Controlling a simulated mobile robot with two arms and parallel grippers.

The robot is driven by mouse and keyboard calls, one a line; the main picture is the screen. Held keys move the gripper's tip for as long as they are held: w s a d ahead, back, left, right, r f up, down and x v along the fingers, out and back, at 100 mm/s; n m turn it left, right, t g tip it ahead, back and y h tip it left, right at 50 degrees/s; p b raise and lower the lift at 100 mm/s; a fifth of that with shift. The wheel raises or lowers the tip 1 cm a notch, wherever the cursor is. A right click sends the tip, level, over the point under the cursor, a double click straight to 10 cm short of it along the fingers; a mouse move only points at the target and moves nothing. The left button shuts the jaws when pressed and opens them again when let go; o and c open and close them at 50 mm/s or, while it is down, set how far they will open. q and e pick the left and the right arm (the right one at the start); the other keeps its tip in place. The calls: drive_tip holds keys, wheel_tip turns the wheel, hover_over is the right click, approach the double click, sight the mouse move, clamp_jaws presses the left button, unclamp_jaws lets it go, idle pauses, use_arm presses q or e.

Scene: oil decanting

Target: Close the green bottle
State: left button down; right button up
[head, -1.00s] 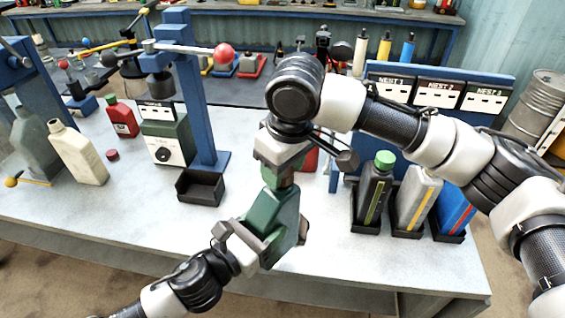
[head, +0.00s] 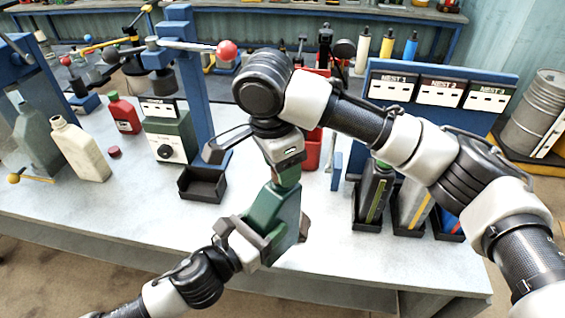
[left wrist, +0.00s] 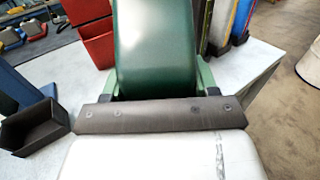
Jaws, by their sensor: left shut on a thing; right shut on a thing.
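The green bottle (head: 270,212) is held tilted above the front of the table; it also fills the upper middle of the left wrist view (left wrist: 155,45). My left gripper (head: 268,238) is shut on its body from below. My right gripper (head: 286,172) is directly above the bottle and points down at its neck. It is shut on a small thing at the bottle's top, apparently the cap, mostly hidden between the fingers. I cannot tell whether the cap is seated on the neck.
A black tray (head: 203,190) is left of the bottle. Dark and grey bottles (head: 374,193) stand in holders under the nest sign panel at right. A blue post (head: 190,100), green scale (head: 168,140), cream bottle (head: 80,148) and loose red cap (head: 114,152) are at left.

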drive_tip(key=m, duration=0.4)
drive_tip(key=shift+w, duration=0.1)
drive_tip(key=o, duration=0.9)
drive_tip(key=shift+g, duration=0.3)
drive_tip(key=shift+r, duration=2.25)
drive_tip(key=shift+c, duration=0.5)
